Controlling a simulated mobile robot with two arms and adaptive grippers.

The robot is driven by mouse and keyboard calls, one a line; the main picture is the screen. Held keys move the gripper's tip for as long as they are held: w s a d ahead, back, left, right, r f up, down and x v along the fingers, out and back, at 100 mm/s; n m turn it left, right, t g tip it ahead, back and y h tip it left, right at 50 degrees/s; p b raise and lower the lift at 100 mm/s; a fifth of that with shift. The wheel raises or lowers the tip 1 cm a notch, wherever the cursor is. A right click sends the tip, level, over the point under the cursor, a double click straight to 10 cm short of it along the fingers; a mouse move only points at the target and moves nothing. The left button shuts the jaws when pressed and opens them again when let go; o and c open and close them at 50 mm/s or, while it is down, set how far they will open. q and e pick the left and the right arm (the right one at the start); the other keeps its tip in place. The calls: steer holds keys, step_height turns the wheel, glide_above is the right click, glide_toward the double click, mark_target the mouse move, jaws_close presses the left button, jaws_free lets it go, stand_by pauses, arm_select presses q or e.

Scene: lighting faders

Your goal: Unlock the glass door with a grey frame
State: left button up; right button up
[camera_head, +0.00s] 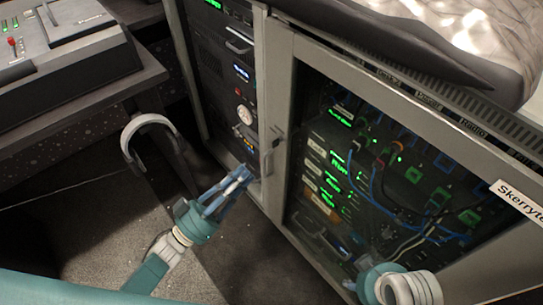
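The glass door with a grey frame (279,75) fills the right of the head view and looks closed. Lit electronics and cables show behind its glass.
A rack of dark units (226,70) stands left of the door. A desk with a control console (65,65) is at upper left, with headphones (150,130) at its edge. A covered surface (440,30) overhangs the door's top. The carpet (105,225) is open at lower left.

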arm_select(q)
steer(key=x, duration=1.1)
steer(key=shift+s+r, duration=0.1)
steer(key=shift+s, duration=0.05)
jaws_close()
